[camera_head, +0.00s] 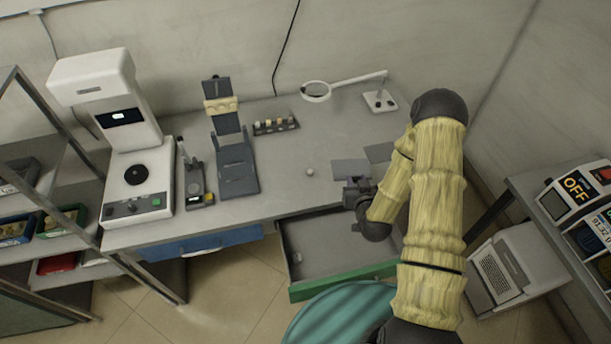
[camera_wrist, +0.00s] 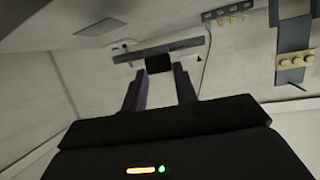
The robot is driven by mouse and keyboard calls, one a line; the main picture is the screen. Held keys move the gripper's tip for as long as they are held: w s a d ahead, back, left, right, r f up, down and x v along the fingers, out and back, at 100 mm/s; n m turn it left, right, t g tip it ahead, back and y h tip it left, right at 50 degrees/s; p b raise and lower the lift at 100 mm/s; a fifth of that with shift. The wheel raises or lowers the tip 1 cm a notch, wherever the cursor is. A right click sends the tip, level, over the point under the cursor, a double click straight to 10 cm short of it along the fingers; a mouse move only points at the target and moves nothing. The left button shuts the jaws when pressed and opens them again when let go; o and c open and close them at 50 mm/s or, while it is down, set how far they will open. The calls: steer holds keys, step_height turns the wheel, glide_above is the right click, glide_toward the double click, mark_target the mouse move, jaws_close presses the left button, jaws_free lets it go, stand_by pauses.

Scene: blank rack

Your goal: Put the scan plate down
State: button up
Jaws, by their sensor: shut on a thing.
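The scan plate (camera_head: 350,169) looks like a thin, flat dark grey panel over the right part of the bench top. My gripper (camera_head: 358,186) is at its near edge, above the bench's front edge. In the wrist view, the two fingers of my gripper (camera_wrist: 159,80) are shut on a small dark block on the plate's near side. The scan plate (camera_wrist: 185,46) shows there almost edge-on as a grey bar beyond the fingertips. I cannot tell whether it touches the bench.
A flat grey patch (camera_head: 380,152) lies just behind the plate. An open drawer (camera_head: 330,245) with a green front juts out below. A small ball (camera_head: 310,172) is on the bench to the left. A magnifier (camera_head: 316,91) stands behind. Mid-bench is mostly clear.

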mark_target(339, 162)
steer(key=w+a+b, duration=0.1)
steer(key=w+b, duration=0.1)
steer(key=b, duration=0.2)
steer(key=w+a+f+n+y+b, duration=0.1)
steer(key=w+b, duration=0.2)
steer(key=b, duration=0.1)
steer(key=w+a+y+b, duration=0.1)
steer(key=w+a+b, duration=0.1)
steer(key=w+b, duration=0.1)
steer(key=shift+w+f+n+b, duration=0.25)
steer(key=shift+n+b, duration=0.15)
steer(key=shift+b, duration=0.2)
steer(key=shift+w+a+r+g+b, duration=0.3)
steer(key=shift+w+r+b, duration=0.15)
steer(key=shift+b, duration=0.55)
steer(key=shift+w+r, duration=0.1)
steer(key=shift+r, duration=0.15)
steer(key=shift+f, duration=2.95)
steer(key=shift+f, duration=0.1)
steer(key=shift+f+p, duration=0.45)
steer(key=shift+f, duration=1.55)
